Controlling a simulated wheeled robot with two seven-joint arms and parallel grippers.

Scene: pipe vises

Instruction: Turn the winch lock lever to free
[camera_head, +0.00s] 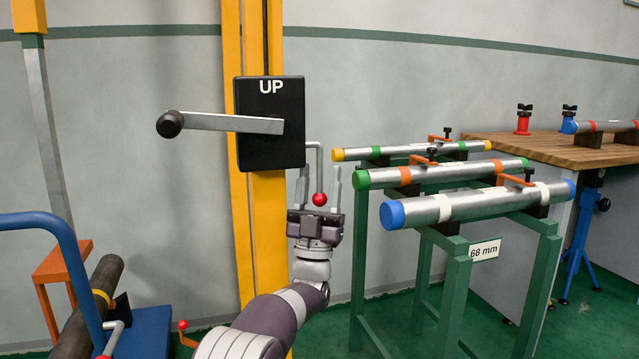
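The winch is a black box (270,140) marked UP on a yellow post. Its lock lever (320,165) is a thin grey bent rod at the box's right side. The lever runs out to the right, then hangs down to a red ball (319,199). My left gripper (319,178) points up with its two fingers apart, one on each side of the lever and ball in this view. I cannot tell whether a finger touches the lever. My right gripper is not in view.
A crank with a black knob (170,124) sticks out left from the winch. Green stands with several capped pipes (470,203) are close on the right, before a wooden bench (540,146). A blue cart rail (70,250) stands at lower left.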

